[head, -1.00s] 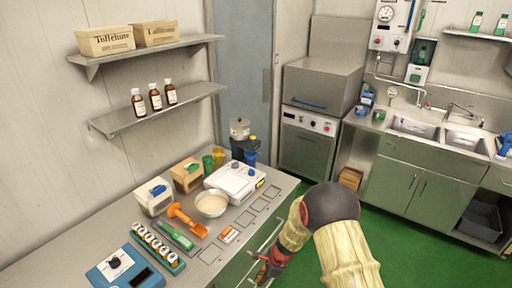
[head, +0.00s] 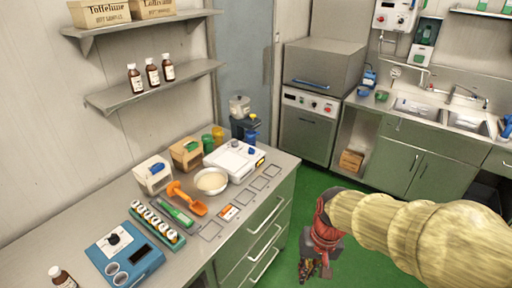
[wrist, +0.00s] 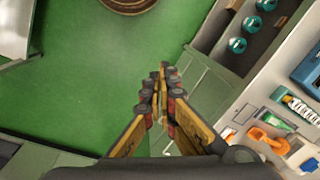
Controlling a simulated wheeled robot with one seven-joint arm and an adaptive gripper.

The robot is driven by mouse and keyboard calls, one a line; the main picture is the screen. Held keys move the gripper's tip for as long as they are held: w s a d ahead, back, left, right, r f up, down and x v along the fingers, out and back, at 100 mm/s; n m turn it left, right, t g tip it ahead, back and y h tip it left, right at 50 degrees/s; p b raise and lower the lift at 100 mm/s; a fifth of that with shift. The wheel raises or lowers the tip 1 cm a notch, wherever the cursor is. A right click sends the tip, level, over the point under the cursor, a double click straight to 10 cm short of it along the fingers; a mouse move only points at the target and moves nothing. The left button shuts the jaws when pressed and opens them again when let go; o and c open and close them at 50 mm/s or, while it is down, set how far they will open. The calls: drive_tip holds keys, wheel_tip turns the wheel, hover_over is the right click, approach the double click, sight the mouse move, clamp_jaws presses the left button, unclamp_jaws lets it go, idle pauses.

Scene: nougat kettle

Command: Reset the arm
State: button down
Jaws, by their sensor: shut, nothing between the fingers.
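My gripper (head: 316,268) hangs low over the green floor in the head view, to the right of the workbench drawers and apart from them. It points downward at the end of my arm. In the wrist view my gripper (wrist: 163,78) shows its fingers drawn together with nothing between them. Green floor (wrist: 100,95) lies beneath it.
The bench (head: 195,252) at left holds an orange scoop (head: 187,198), a bowl (head: 211,181), a white scale (head: 235,160), a blue device (head: 124,256) and a vial rack (head: 158,226). Sink cabinets (head: 420,160) stand at the back right. The floor between is free.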

drive_tip(key=s+d+r+t+h+b, duration=0.1)
drive_tip(key=s+d+r+t+b, duration=0.3)
drive_tip(key=s+r, duration=0.4)
drive_tip(key=shift+s+d+r+n+t, duration=0.35)
drive_tip(key=shift+d+r+t, duration=0.35)
drive_tip(key=shift+d+r, duration=0.25)
drive_tip(key=shift+a, duration=0.1)
